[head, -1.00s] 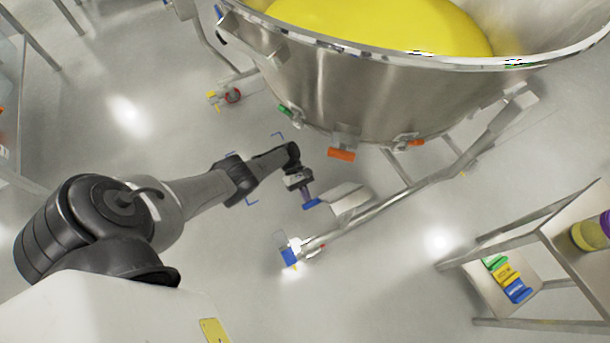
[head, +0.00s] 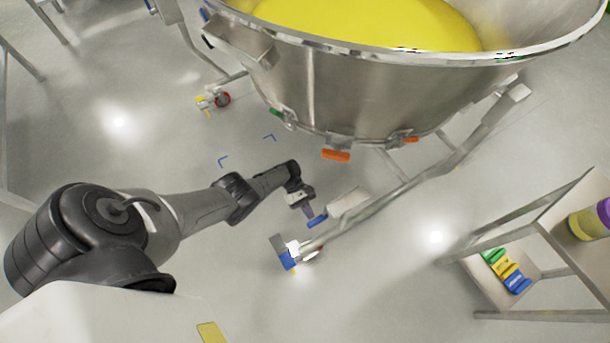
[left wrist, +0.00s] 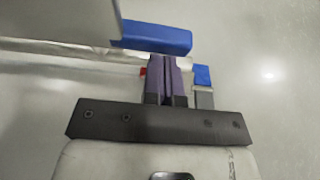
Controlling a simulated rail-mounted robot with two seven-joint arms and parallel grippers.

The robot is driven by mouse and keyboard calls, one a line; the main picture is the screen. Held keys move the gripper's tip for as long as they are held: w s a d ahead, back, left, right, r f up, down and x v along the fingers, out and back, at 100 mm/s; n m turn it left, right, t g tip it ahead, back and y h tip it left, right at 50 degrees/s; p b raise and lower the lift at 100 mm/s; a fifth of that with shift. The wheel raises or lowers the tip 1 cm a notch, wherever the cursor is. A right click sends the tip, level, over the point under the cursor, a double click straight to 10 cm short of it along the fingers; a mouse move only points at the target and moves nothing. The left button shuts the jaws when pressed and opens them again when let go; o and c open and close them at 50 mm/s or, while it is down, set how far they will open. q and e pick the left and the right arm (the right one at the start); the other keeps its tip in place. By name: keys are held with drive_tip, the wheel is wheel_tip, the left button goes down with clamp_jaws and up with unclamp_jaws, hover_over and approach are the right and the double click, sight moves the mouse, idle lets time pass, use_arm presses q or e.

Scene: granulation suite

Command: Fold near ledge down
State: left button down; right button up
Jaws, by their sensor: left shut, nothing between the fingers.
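The near ledge (head: 349,202) is a small grey plate on the near side of the wheeled bowl's tubular frame, with a blue edge grip (head: 317,221). My left gripper (head: 309,212) is shut and empty, with its fingers right by the blue grip. In the left wrist view the purple fingers (left wrist: 166,78) are together just below the blue grip (left wrist: 152,38); whether they touch it I cannot tell. Part of the grey plate (left wrist: 60,20) shows at upper left there. The exact tilt of the ledge is hard to judge. My right gripper is out of view.
The steel bowl (head: 340,90) with yellow contents fills the top. A blue-marked caster (head: 287,258) stands on the floor just below the ledge. A steel cart (head: 485,280) with coloured blocks is at right. The floor left of the ledge is clear.

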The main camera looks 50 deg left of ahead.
use_arm(q)
drive_tip(key=shift+s+d+f, duration=0.1)
drive_tip(key=shift+d+f, duration=0.15)
drive_tip(key=shift+d, duration=0.4)
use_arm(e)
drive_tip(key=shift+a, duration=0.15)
use_arm(q)
drive_tip(key=w+a+b, duration=0.1)
drive_tip(key=a+b, duration=0.5)
drive_tip(key=a, duration=0.8)
drive_tip(key=shift+w+a, duration=0.25)
drive_tip(key=shift+w, duration=0.05)
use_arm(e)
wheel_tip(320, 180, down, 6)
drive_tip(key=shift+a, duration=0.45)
